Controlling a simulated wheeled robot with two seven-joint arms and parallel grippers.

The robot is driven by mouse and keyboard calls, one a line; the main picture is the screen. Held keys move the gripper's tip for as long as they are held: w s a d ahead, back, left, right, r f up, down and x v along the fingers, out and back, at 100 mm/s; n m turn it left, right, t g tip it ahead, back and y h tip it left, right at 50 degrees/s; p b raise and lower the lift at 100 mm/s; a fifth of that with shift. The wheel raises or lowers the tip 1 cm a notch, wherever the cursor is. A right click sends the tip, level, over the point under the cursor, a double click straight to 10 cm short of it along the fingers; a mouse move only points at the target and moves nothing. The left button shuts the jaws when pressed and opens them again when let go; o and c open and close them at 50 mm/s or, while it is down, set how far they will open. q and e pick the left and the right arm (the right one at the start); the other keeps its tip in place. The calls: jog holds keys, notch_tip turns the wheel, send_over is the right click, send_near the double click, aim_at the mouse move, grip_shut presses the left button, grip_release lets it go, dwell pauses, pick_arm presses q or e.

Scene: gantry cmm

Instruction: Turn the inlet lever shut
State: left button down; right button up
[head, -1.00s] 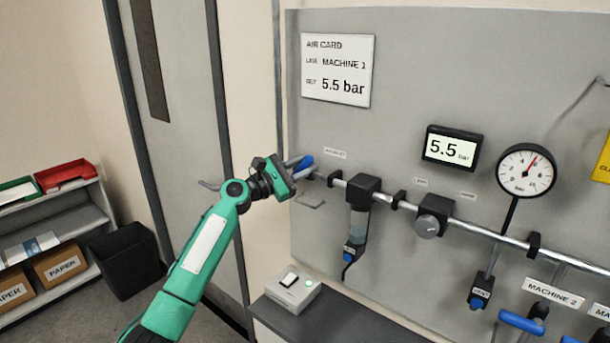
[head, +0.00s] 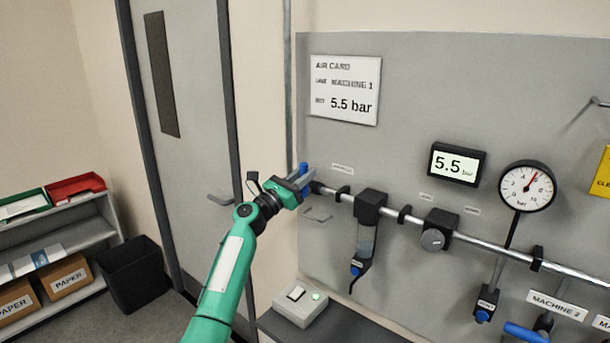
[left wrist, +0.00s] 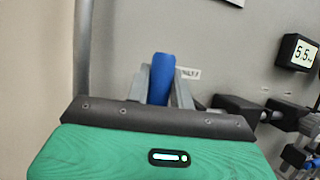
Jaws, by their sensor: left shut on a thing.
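The inlet lever has a blue handle (head: 303,169) at the left end of the air pipe on the grey panel. The handle points up, across the line of the pipe. My left gripper (head: 301,180) is shut on it. In the left wrist view the blue handle (left wrist: 161,80) stands upright between the two grey fingers, its top showing above them. The lever's pivot is largely hidden by the gripper. The inlet label (head: 342,169) is just right of the lever. My right gripper is not in view.
The pipe (head: 480,243) runs right, carrying a filter (head: 366,238), a regulator knob (head: 433,239) and a gauge (head: 527,187). The display (head: 457,164) reads 5.5 bar. A switch box (head: 300,304) sits below. A hook (head: 318,215) projects under the lever.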

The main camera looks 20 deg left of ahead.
pick_arm(q)
jog(key=shift+f, duration=0.1)
dwell(0.3)
jog(key=c, duration=1.2)
grip_release()
jog(key=shift+c, duration=0.2)
jog(key=shift+s+a, duration=0.1)
jog(key=shift+s+a+f, duration=0.15)
jog(key=shift+s+f, duration=0.1)
jog(key=b+v, duration=0.5)
jog(key=v, duration=0.8)
jog(key=shift+r, duration=0.15)
